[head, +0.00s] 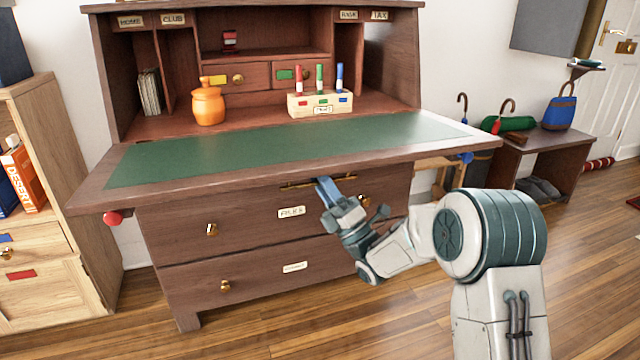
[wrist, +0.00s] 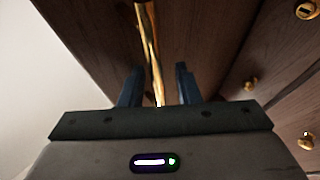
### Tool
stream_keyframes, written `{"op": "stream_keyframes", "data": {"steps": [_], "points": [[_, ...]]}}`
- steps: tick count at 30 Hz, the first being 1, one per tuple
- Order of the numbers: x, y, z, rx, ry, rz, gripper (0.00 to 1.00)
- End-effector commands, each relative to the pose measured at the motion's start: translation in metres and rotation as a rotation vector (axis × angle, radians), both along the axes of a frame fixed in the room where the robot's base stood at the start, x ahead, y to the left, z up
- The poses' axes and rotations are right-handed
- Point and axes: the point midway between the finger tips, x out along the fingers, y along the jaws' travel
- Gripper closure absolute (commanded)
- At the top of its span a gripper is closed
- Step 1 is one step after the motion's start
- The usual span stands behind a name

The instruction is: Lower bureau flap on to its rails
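The bureau flap (head: 240,158) lies about level in the head view, its green writing surface up and its front edge standing out over the drawers. A red knob (head: 112,217) shows under its left end and a blue knob (head: 466,157) under its right end; the rails behind them are mostly hidden. A brass bar handle (head: 300,184) is under the flap's front edge. My gripper (head: 326,187) is below that edge at the handle. In the wrist view, the brass bar (wrist: 152,45) runs between the two separated fingers, with gaps showing on both sides.
An orange jar (head: 208,104) and a block with coloured pens (head: 320,104) stand inside the bureau behind the flap. Drawers with brass knobs (head: 211,230) are below my gripper. A pale cabinet (head: 45,220) is close on the left. Wooden floor is clear in front.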

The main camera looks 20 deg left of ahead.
Motion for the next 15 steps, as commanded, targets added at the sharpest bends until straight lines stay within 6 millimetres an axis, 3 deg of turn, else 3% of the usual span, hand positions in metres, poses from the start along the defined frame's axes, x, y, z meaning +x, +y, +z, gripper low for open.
{"op": "stream_keyframes", "data": {"steps": [8,15], "points": [[-0.001,-0.003,-0.002,0.002,-0.001,-0.001,0.68],[-0.011,-0.029,-0.032,-0.001,0.005,-0.001,0.68]]}}
